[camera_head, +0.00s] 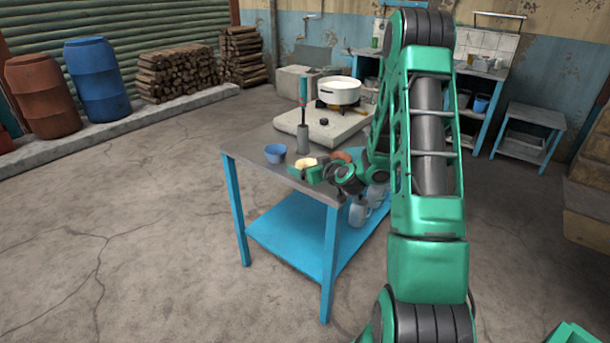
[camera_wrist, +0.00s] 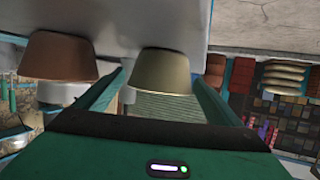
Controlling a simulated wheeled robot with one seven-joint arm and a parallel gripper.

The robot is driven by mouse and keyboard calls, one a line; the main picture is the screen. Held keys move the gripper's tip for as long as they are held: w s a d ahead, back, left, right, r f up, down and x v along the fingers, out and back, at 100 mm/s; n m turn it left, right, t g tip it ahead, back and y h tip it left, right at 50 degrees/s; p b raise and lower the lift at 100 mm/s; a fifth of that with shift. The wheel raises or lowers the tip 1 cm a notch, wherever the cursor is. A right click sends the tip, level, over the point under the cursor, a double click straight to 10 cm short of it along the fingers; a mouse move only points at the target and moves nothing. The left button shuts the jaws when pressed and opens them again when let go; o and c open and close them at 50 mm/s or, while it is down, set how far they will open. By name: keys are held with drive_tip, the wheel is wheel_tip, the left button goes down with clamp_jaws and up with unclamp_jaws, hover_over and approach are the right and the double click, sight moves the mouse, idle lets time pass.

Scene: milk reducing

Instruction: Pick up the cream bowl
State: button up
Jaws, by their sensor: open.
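The cream bowl (camera_head: 306,162) is on the grey tabletop near the table's front edge, partly hidden by my gripper. In the wrist view the cream bowl (camera_wrist: 162,70) shows between the two green fingers. My gripper (camera_wrist: 160,82) is open, with one finger on either side of the bowl. There seems to be a small gap to each side, but contact cannot be told for sure. In the head view my gripper (camera_head: 309,172) is low over the table at the bowl.
A brown bowl (camera_wrist: 58,57) is close beside one finger; it also shows in the head view (camera_head: 341,156). A blue bowl (camera_head: 275,154) is to the left. Behind stand a grey cylinder with a green-handled tool (camera_head: 303,125) and a stove slab with a white pot (camera_head: 339,93).

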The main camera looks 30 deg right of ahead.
drive_tip(key=c, duration=1.2)
drive_tip(key=shift+r, duration=0.1)
